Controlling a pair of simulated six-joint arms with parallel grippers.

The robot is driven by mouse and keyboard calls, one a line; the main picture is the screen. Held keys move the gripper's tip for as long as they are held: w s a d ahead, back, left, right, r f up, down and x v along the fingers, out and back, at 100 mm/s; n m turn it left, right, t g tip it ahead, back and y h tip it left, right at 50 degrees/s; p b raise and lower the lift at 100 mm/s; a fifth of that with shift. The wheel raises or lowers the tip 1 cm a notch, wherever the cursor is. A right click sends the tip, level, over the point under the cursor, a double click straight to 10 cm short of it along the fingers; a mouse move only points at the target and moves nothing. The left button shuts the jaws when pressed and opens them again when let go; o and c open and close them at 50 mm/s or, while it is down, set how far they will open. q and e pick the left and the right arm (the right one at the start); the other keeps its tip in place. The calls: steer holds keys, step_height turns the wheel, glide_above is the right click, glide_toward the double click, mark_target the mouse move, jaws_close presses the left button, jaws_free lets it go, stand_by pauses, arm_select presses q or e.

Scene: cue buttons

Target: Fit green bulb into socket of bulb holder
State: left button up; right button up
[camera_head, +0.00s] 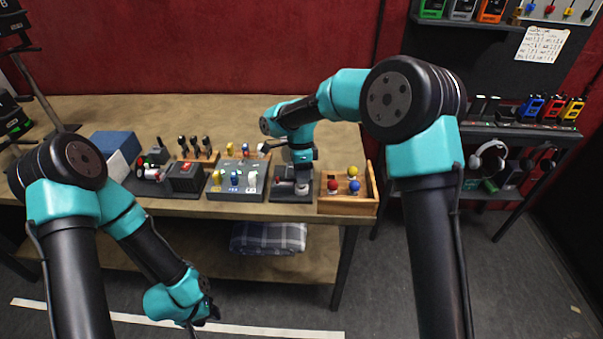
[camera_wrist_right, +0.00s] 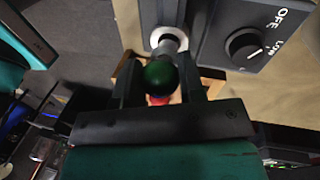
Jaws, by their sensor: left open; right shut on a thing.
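The green bulb (camera_wrist_right: 160,74) is between the two dark fingers of my right gripper (camera_wrist_right: 163,66), which is shut on it. Its metal base points at the white ring socket (camera_wrist_right: 158,37) of the bulb holder (camera_wrist_right: 245,40), a grey box with a dial. The base overlaps the ring in this view; I cannot tell how deep it sits. In the head view my right gripper (camera_head: 302,174) is over the bulb holder (camera_head: 289,199) and hides the green bulb. My left gripper (camera_head: 203,314) is open and empty, low in front of the table.
A wooden tray (camera_head: 345,208) with red, yellow and blue bulbs stands just right of the holder. A grey panel (camera_head: 237,192) with coloured parts stands to its left. Further left are a dark box (camera_head: 186,178) and a blue box (camera_head: 114,143). The table's back is clear.

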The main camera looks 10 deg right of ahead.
steer(key=shift+f, duration=1.1)
stand_by(0.8)
steer(key=o, duration=1.1)
steer(key=shift+o, duration=0.2)
steer(key=shift+r, duration=0.15)
steer(key=shift+r, duration=3.35)
